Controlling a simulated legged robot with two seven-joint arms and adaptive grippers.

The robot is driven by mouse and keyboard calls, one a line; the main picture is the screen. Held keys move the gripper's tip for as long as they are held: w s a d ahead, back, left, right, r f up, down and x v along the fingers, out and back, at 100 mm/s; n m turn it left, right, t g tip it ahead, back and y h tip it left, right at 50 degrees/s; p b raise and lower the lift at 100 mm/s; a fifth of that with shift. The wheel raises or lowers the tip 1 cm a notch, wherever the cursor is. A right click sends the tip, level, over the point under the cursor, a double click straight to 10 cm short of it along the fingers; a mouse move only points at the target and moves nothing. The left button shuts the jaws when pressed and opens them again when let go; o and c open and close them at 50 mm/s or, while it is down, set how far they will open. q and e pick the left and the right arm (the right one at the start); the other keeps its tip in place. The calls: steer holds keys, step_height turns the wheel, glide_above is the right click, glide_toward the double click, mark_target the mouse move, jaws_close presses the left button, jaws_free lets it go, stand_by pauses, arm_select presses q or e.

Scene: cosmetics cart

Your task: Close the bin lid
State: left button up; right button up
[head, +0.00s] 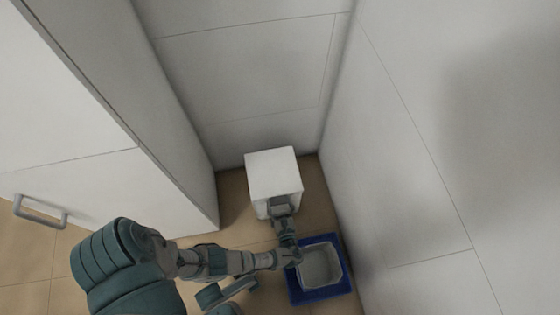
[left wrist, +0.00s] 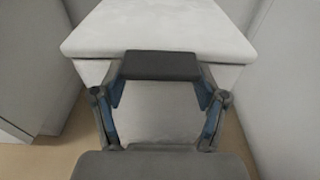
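A white box-shaped bin (head: 274,172) stands in the corner between the walls in the head view. Its flat lid lies across the top; in the left wrist view the lid (left wrist: 158,28) is a thick white slab above the pale body. I see no clear gap under it. My left gripper (head: 280,203) is at the front of this bin, near the lid's front edge. In the left wrist view its fingertips (left wrist: 160,66) meet in one dark bar, with nothing seen between them. Whether they touch the bin is unclear. My right gripper is not in view.
A blue square-rimmed container (head: 341,286) with a grey inside sits on the floor beside the right wall, partly under my left arm. A white cabinet with a grey handle (head: 40,212) stands at the left. Walls close in behind and to the right.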

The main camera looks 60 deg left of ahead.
arm_select(q)
steer(key=o, duration=0.4)
steer(key=shift+s+d+f, duration=0.2)
steer(key=shift+f, duration=0.3)
steer(key=shift+o, duration=0.2)
steer(key=shift+w+a, duration=0.1)
steer(key=shift+r, duration=0.15)
steer(key=v, duration=1.2)
